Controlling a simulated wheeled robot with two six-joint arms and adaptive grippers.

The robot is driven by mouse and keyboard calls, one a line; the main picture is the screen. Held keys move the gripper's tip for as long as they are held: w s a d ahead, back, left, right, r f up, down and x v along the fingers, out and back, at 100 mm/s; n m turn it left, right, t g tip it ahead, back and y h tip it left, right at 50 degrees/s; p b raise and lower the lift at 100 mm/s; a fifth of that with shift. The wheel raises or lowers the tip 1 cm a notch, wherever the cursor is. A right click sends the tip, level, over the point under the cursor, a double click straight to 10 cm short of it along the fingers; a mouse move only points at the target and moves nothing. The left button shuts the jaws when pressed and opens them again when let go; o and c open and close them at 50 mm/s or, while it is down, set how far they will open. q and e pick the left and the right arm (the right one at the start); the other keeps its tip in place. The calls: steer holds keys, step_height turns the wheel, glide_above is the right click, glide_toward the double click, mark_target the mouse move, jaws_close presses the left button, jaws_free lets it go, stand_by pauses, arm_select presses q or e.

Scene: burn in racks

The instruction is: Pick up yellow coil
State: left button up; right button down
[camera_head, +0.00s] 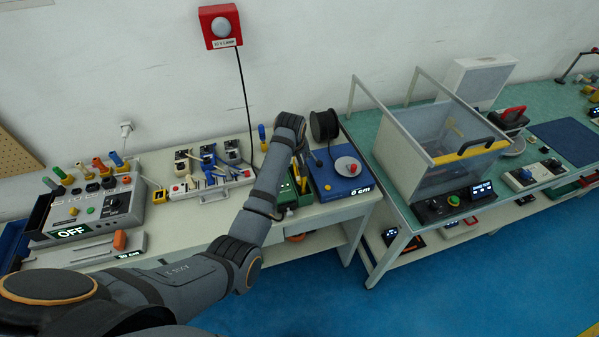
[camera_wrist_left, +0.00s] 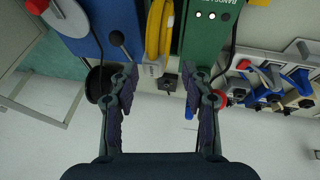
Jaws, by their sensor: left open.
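My right gripper is not in view.
A clear-walled enclosure (camera_head: 420,165) stands on the green bench to the right.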

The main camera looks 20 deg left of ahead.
arm_select(q)
steer(key=x, duration=0.2)
steer(key=p+x, duration=0.1)
steer(key=x, duration=0.2)
steer(key=shift+w+d, duration=0.15)
steer(key=shift+w, duration=0.3)
steer(key=shift+s+r, duration=0.1)
steer(key=shift+c, duration=0.4)
steer(key=shift+c, duration=1.2)
jaws_close()
